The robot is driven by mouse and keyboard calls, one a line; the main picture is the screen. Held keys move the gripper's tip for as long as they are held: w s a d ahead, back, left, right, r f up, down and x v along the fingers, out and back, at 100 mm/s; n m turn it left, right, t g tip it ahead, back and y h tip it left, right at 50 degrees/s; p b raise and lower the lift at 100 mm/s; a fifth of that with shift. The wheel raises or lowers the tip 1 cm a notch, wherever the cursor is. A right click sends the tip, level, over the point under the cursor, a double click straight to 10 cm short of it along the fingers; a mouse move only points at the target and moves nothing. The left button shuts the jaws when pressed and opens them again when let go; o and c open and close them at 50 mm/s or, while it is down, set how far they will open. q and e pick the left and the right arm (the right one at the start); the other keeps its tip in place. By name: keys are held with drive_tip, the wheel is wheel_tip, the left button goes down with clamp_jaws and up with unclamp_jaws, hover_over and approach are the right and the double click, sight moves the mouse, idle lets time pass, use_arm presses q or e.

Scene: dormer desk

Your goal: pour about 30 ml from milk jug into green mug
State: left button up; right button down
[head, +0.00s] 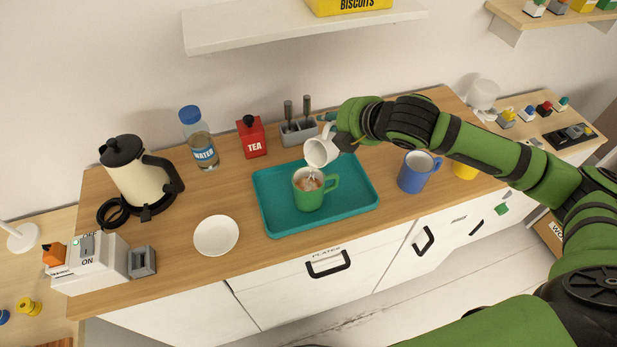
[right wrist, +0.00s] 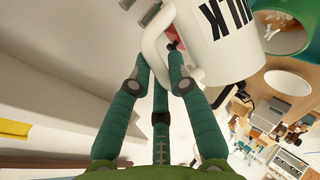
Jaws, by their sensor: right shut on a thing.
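The white milk jug (head: 319,152) is tilted above the green mug (head: 308,197), its lip down towards the mug's opening. The mug stands upright on the teal tray (head: 272,219) with brown liquid in it. A pale streak shows between the jug's lip and the liquid; I cannot tell its flow. My right gripper (head: 342,140) is shut on the jug's handle. In the right wrist view, the gripper (right wrist: 168,62) holds the handle of the lettered jug (right wrist: 215,35), and the green mug (right wrist: 290,25) shows at upper right. My left gripper is not in view.
A white plate (head: 216,235) lies left of the tray. A blue mug (head: 416,172) stands to the right. A red tea tin (head: 252,138), a water bottle (head: 201,141) and a grey holder (head: 298,132) stand behind. A cream kettle (head: 136,175) is at left. A shelf (head: 230,30) hangs above.

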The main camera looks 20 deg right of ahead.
drive_tip(key=shift+r, duration=0.1)
drive_tip(key=d+p, duration=0.1)
drive_tip(key=p, duration=0.1)
drive_tip(key=w+d+m+y+p, duration=0.1)
drive_tip(key=p, duration=0.1)
drive_tip(key=w+d+m+g+y+p, duration=0.1)
drive_tip(key=p, duration=0.1)
drive_tip(key=shift+d+r, duration=0.2)
drive_tip(key=shift+f, duration=0.25)
drive_tip(key=shift+w+d+r+m+y, duration=0.1)
drive_tip(key=shift+w+m+y, duration=0.05)
drive_tip(key=shift+m+y, duration=0.2)
drive_tip(key=d+f+m+y+b, duration=0.1)
drive_tip(key=b, duration=0.2)
drive_tip(key=w+d+f+g+y+b, duration=0.1)
drive_tip(key=b, duration=0.3)
drive_tip(key=shift+w+d+f+m+g, duration=0.1)
drive_tip(key=shift+w+f+m+g, duration=0.05)
drive_tip(key=shift+w+m+g, duration=0.15)
